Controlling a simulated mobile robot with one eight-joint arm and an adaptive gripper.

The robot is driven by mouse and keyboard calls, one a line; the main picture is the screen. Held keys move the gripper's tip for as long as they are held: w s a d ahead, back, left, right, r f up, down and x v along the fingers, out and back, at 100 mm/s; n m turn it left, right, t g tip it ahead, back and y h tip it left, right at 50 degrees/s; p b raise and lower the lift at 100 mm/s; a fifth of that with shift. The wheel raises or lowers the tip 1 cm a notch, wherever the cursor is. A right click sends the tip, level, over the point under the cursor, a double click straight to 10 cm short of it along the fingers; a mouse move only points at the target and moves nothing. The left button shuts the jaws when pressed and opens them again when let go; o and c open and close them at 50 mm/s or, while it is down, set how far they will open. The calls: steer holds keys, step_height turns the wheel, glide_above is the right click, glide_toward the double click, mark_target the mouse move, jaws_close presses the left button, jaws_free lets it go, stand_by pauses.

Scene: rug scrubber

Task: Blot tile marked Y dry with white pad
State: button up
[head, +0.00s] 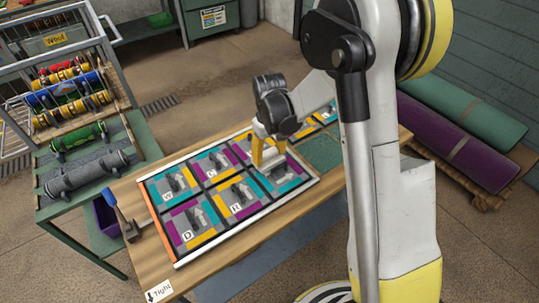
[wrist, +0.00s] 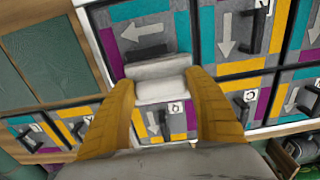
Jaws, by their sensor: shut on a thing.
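My gripper (head: 264,152) points down over the framed tile tray (head: 176,262), at its right part. Its yellow fingers (wrist: 162,100) are shut on the white pad (wrist: 158,69). In the head view the pad (head: 274,160) is partly hidden by the fingers. It is over or on a grey, teal and purple tile (head: 286,178); I cannot tell whether it touches. In the wrist view this tile (wrist: 130,35) shows a white arrow and a dark handle, with the pad across its near edge. Its letter is hidden. I cannot read a Y on any tile.
Tiles marked W, C, D and R fill the tray's left part. A blue-handled tool (head: 121,219) stands left of the tray. A green bench (head: 62,207) with rollers is at the left. Rolled rugs (head: 455,140) lie on a pallet at the right.

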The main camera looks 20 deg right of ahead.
steer(key=shift+r+p, duration=1.8)
steer(key=shift+r, duration=1.1)
stand_by(0.4)
steer(key=o, duration=0.3)
steer(key=shift+c, duration=1.2)
step_height(320, 180, up, 6)
steer(key=p, duration=0.3)
steer(key=shift+p, duration=0.35)
